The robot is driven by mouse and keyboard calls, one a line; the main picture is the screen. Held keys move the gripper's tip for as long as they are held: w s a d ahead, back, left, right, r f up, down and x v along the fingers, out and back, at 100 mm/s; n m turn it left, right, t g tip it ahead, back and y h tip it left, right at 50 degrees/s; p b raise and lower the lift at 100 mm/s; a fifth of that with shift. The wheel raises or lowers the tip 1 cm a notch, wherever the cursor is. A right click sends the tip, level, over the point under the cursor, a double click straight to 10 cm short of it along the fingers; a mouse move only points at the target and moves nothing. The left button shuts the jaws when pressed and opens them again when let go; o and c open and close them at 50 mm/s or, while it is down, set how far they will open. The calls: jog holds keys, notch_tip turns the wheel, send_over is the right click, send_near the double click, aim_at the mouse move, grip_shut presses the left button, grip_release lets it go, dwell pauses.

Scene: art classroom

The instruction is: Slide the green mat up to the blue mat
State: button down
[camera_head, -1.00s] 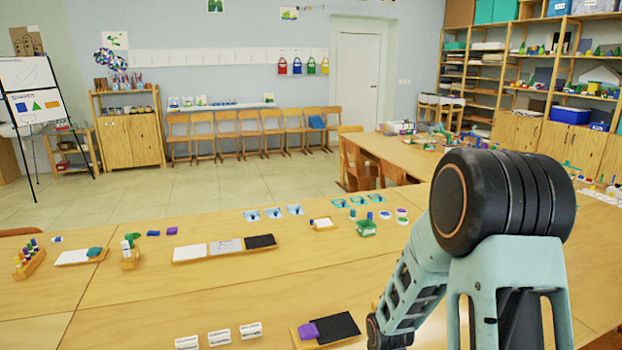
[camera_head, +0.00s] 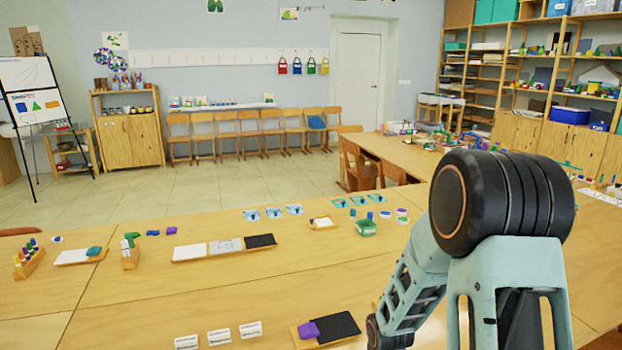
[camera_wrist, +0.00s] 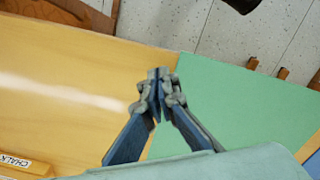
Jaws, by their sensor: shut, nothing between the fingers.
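The green mat (camera_wrist: 245,105) lies flat on the wooden table on the right of the wrist view. A small corner of blue, apparently the blue mat (camera_wrist: 314,166), shows at the lower right edge of that view. A narrow strip of bare wood lies between the two. My gripper (camera_wrist: 160,75) is shut and empty, with its fingertips at the green mat's left edge near its far corner. I cannot tell whether they touch the mat or the table. Neither mat shows in the head view, where the gripper is out of sight too.
Chair parts (camera_wrist: 283,73) stand beyond the table edge, over the tiled floor. In the head view, trays, cards and a purple block (camera_head: 308,330) lie on the front table.

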jog(key=shift+f+b, duration=0.55)
jog(key=shift+f, duration=0.15)
jog(key=shift+s+a, duration=0.35)
jog(key=shift+a, duration=0.45)
dwell(0.8)
jog(key=shift+s+a, duration=0.1)
jog(key=shift+a, duration=0.25)
jog(key=shift+s+a+f+b, duration=0.1)
jog(key=shift+s+a+b, duration=0.15)
jog(key=shift+a+b, duration=0.15)
jog(key=shift+s+a+r, duration=0.1)
jog(key=shift+s+a, duration=0.05)
jog(key=shift+a, duration=0.6)
jog(key=shift+s+a+r, duration=0.1)
jog(key=shift+a, duration=0.6)
dwell(1.5)
jog(key=shift+d, duration=0.25)
jog(key=shift+d, duration=0.3)
jog(key=shift+r, duration=0.1)
